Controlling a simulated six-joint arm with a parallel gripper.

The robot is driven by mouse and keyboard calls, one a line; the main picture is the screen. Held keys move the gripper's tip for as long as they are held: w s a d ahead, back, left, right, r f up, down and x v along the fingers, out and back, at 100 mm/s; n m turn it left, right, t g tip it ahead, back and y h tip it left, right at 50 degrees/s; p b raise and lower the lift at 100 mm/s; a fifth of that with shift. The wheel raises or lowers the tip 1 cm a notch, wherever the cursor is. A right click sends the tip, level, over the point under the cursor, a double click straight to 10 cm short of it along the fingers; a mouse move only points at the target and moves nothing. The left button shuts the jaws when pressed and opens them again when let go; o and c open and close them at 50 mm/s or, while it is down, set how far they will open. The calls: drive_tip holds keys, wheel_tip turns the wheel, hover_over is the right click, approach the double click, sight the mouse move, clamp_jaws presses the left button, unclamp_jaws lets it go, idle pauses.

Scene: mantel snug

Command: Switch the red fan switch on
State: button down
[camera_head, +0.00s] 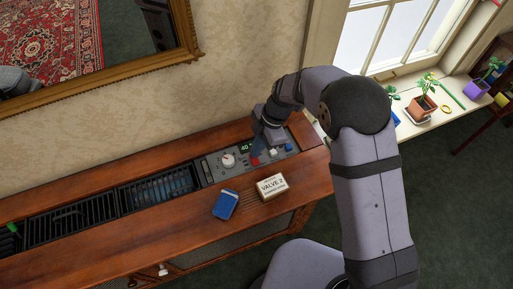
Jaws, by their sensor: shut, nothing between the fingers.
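The control panel (212,173) is set into the right end of the wooden mantel top. A small red switch (255,161) sits on the panel, partly hidden by my gripper; I cannot tell its position. A round white dial (228,160), a display reading 40 (244,148), a white block-like control (273,152) and a blue control (289,147) are also on the panel.
A blue box (226,204) and a white card labelled VALVE (271,186) lie in front of the panel. Dark grilles (75,223) run left along the wooden top (110,249). A gold-framed mirror (120,72) hangs behind. Potted plants (424,106) stand on the windowsill at right.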

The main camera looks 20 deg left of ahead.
drive_tip(key=shift+f, duration=0.1)
drive_tip(key=shift+w+a+f+b, duration=0.15)
drive_tip(key=shift+f+b, duration=0.1)
drive_tip(key=shift+b, duration=0.4)
drive_tip(key=shift+r, duration=0.1)
drive_tip(key=shift+s+d, duration=0.7)
drive_tip(key=shift+r, duration=0.4)
drive_tip(key=a+v, duration=0.1)
drive_tip(key=v, duration=1.2)
drive_tip(key=shift+r+p, duration=0.3)
drive_tip(key=shift+p, duration=0.05)
